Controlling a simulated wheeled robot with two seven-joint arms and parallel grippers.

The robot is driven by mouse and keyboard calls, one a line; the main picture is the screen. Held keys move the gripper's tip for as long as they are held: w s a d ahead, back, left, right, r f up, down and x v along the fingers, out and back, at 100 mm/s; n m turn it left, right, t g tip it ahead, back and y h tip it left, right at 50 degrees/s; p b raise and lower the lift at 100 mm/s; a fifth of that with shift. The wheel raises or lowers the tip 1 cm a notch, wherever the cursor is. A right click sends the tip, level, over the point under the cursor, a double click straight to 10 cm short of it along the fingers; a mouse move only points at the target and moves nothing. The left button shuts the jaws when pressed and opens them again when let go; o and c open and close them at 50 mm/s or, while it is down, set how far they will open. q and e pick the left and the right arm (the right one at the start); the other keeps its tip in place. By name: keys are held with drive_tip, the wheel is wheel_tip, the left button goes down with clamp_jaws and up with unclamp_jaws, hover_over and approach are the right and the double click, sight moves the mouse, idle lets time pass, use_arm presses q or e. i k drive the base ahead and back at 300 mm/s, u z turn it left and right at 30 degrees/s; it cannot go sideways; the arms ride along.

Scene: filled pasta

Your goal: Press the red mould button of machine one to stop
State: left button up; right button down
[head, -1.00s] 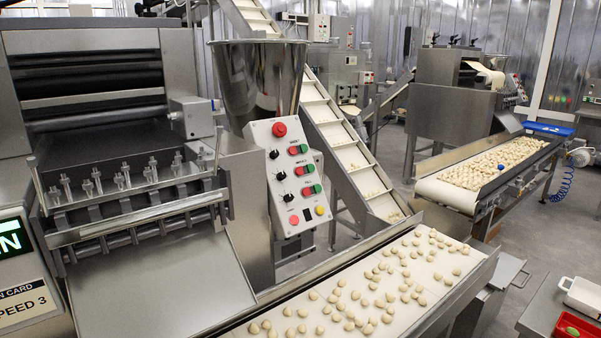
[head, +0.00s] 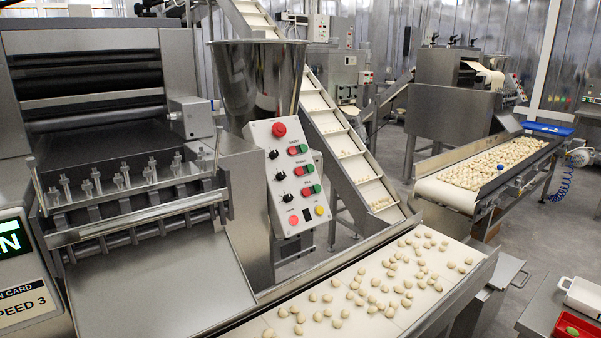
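The near machine (head: 120,130) has a sloped control panel (head: 284,222) below its steel hopper (head: 258,85). The panel carries a large red button (head: 279,129) at the top. Below it are several rows, each with a black knob and a red and green button pair. The middle row has a red button (head: 298,172); the row labels are too small to read surely. At the bottom are another red button (head: 293,220) and a yellow button (head: 319,211). Neither of my grippers is in view, and nothing covers the panel.
A white conveyor belt (head: 345,318) with several filled pasta pieces runs below the panel to the right. An inclined conveyor (head: 345,145) rises behind the panel. A second machine (head: 440,100) stands at the back right. A red crate (head: 578,327) sits at the lower right.

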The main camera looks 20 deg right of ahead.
sight(299, 171)
drive_tip(key=u, duration=2.6)
drive_tip(key=k, duration=1.7)
drive_tip(key=z, duration=2.15)
drive_tip(key=i, duration=0.85)
drive_tip(key=z, duration=0.05)
